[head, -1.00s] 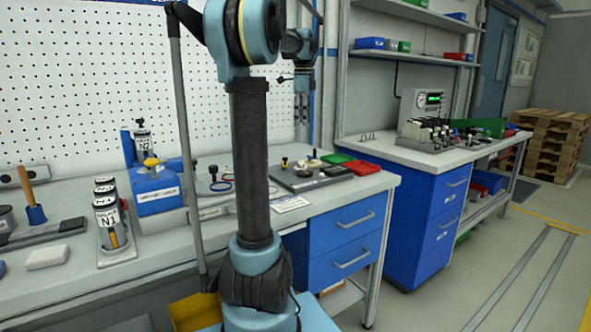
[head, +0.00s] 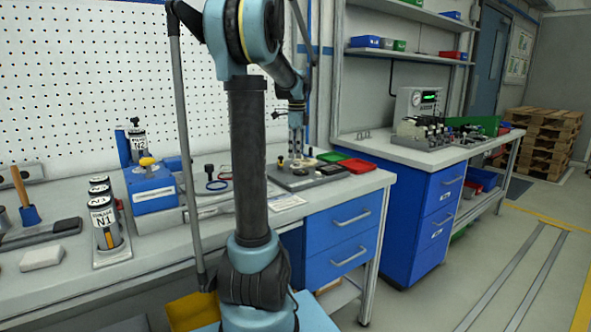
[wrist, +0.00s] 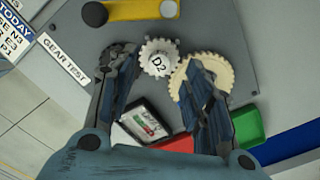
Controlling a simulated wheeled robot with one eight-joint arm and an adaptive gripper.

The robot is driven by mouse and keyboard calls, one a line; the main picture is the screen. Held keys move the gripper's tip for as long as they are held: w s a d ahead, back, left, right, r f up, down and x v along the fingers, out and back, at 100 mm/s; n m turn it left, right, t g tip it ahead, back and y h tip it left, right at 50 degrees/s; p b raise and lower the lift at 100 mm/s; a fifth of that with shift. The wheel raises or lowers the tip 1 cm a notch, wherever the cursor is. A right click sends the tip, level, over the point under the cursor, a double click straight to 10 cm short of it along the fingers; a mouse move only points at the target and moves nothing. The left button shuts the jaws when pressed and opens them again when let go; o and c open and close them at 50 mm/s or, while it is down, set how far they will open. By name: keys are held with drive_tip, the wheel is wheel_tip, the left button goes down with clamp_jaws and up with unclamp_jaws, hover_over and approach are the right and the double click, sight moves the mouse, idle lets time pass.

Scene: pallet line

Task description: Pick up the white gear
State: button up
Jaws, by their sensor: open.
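In the wrist view, a small white gear (wrist: 158,57) marked D2 lies on a grey plate (wrist: 225,22) labelled GEAR TEST. A larger cream gear (wrist: 217,65) sits directly to its right, close to or touching it. A dark gear shows partly at its left, behind a finger. My gripper (wrist: 160,62) is open and empty, with one finger on each side of the white gear. The right finger covers part of the cream gear. In the head view my gripper (head: 296,150) points down over the plate (head: 318,181); the gears there are too small to tell apart.
A red tray (head: 357,165) and a green tray (head: 331,157) stand beside the plate; the green one (wrist: 249,125) also shows in the wrist view. A small framed display (wrist: 146,120) sits nearer the gripper's base.

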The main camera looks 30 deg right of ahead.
sight(297, 165)
drive_tip(key=shift+f, duration=1.8)
clamp_jaws()
